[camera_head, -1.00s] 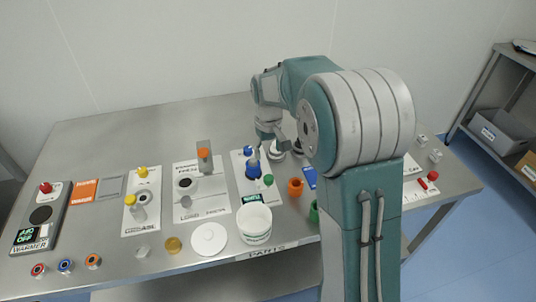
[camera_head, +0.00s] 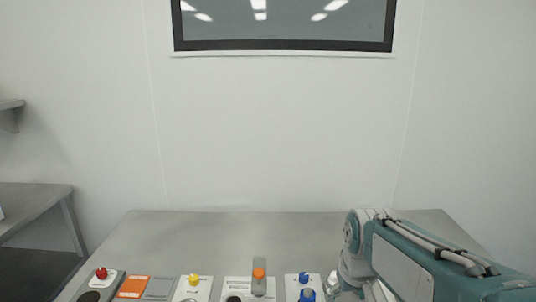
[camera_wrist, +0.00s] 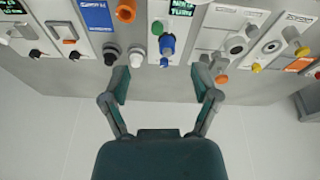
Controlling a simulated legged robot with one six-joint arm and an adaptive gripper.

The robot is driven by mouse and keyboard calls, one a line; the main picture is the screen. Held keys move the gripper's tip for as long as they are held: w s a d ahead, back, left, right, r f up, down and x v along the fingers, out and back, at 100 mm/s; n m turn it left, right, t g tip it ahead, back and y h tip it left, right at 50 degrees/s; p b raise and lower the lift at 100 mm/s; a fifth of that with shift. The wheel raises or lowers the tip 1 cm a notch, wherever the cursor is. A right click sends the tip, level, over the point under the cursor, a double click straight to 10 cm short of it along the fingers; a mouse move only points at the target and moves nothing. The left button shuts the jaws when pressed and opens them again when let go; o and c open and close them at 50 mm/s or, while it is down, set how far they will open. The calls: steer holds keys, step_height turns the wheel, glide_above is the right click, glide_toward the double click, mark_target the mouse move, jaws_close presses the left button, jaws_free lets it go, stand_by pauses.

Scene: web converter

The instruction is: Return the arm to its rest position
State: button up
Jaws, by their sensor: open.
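My arm (camera_head: 400,262) is teal and grey and folded low at the right of the head view. Its end runs down to the bottom edge there, so the gripper does not show clearly. In the wrist view my gripper (camera_wrist: 161,78) has its two fingers wide apart with nothing between them. The grey table (camera_wrist: 75,72) and its panels lie beyond the fingertips. A blue cylindrical part (camera_wrist: 167,46) stands past the gap, and I cannot tell the exact distance.
An orange ring (camera_wrist: 125,11) and dark-and-white round parts (camera_wrist: 137,56) are near the left finger. A red button (camera_head: 101,273), a yellow knob (camera_head: 194,280) and an orange-topped post (camera_head: 259,273) line the table's front. The table's back (camera_head: 230,228) is bare before the wall.

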steer(key=s+r+m+t, duration=0.1)
steer(key=s+t, duration=0.1)
steer(key=s, duration=1.2)
steer(key=shift+s+m+t, duration=0.15)
steer(key=shift+m+t, duration=0.15)
steer(key=shift+t, duration=0.1)
steer(key=shift+o, duration=0.2)
stand_by(2.3)
